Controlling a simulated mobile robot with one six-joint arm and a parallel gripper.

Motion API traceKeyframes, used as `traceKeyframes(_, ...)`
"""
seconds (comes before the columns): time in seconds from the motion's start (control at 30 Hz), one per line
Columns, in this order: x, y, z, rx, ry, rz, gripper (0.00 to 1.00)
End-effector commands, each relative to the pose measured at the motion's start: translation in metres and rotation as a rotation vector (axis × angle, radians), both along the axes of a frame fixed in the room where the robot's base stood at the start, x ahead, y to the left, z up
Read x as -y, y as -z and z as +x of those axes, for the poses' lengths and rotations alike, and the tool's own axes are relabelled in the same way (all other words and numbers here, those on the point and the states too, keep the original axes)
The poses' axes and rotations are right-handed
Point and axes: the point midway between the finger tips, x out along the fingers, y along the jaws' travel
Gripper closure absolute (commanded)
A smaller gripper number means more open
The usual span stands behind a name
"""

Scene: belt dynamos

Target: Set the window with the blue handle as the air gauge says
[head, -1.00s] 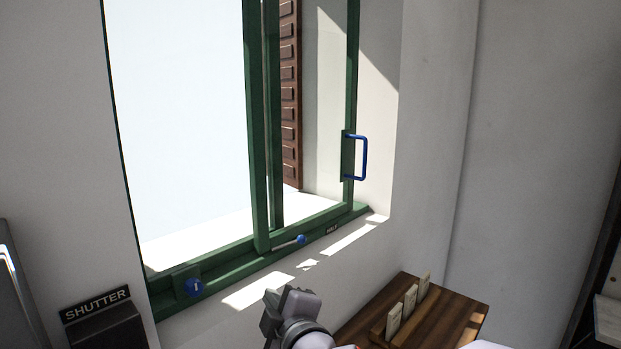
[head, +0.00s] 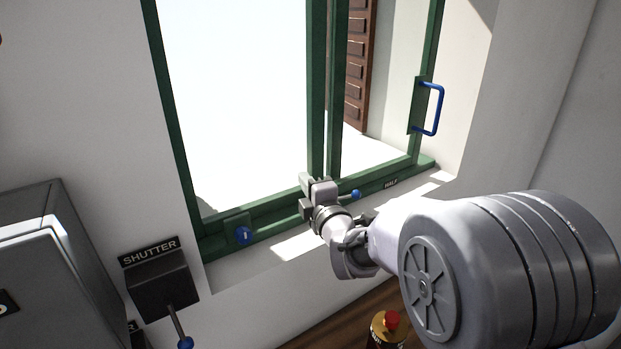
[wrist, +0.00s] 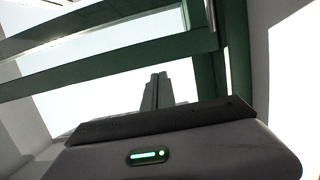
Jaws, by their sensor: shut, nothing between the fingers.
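The green-framed window (head: 318,90) stands in the wall in the head view. Its blue handle (head: 437,108) is upright on the right-hand stile. A small lever with a blue knob (head: 355,195) sits on the bottom rail, left of a HALF label (head: 391,184). My gripper (head: 307,181) is shut and empty, in front of the bottom rail near the middle stile, left of the lever. I cannot tell whether it touches. Its closed fingers also show in the wrist view (wrist: 157,88). No air gauge is visible.
A dark SHUTTER box (head: 162,285) with a blue-knobbed lever (head: 184,341) is on the wall at lower left. A grey cabinet (head: 50,250) stands further left. A red-capped bottle (head: 390,322) stands by a wooden surface (head: 340,322) below. My arm covers the lower right.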

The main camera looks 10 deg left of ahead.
Motion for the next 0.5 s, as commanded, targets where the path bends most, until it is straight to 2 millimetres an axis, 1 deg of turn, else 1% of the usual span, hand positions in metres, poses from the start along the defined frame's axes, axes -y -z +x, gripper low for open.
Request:
traceKeyframes(0.13, 0.0053, -0.0004, 0.0051, 0.001, 0.000, -0.001, 1.00)
traceKeyframes(0.43, 0.0064, 0.0000, 0.0057, 0.000, 0.000, 0.000, 1.00)
traceKeyframes(0.5, 0.0107, 0.0014, 0.0103, 0.001, 0.000, 0.001, 1.00)
